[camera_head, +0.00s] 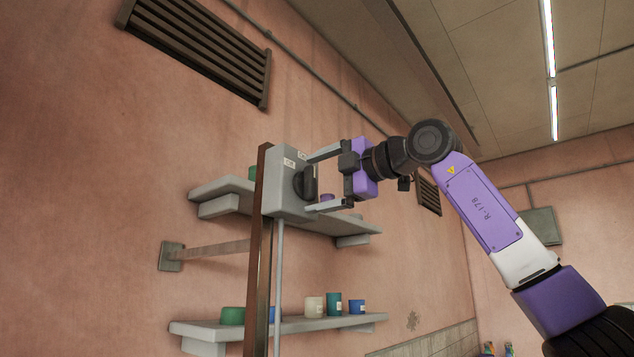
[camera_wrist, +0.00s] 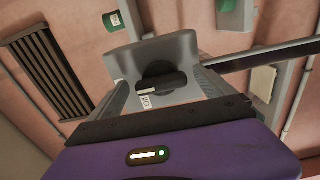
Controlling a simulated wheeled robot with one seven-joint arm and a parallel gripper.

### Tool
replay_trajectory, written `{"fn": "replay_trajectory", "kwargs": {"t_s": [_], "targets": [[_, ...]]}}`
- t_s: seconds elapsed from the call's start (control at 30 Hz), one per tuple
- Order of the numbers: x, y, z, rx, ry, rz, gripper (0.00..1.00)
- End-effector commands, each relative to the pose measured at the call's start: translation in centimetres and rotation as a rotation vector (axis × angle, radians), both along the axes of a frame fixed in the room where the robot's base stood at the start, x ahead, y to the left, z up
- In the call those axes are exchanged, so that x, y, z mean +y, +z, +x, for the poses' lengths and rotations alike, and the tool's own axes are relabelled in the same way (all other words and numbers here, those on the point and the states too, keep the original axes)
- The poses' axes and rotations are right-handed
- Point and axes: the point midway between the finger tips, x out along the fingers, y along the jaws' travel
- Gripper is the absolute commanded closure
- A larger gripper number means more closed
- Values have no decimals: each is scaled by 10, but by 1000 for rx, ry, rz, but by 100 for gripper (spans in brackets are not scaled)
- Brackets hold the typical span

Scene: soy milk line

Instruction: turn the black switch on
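The black switch (camera_head: 309,183) is a round rotary knob with a raised grip bar on the front of a grey box (camera_head: 282,193). Small white labels sit near the box's top edge in the head view. In the wrist view the switch (camera_wrist: 162,82) is centred, with a white mark on its bar and a white label beside it. My gripper (camera_head: 318,181) is open, with one finger above and one below the knob in the head view. The fingers (camera_wrist: 161,88) flank the knob in the wrist view. I see no clear contact with it.
The box is mounted on a brown post (camera_head: 257,250), with a grey conduit (camera_head: 279,290) below. Wall shelves (camera_head: 325,224) stand behind, and a lower shelf (camera_head: 290,327) holds several cups and jars. Open space lies to the right of the box.

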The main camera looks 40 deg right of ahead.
Motion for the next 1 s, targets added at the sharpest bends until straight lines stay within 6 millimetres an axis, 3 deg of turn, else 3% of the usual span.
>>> {"fn": "replay_trajectory", "kwargs": {"t_s": [0.3,0.7,1.0], "targets": [[1,-1,-4,-1,2,-3,7],[-11,-2,-62,-1,0,-3,7],[-13,-1,-77,1,1,-2,7]]}}
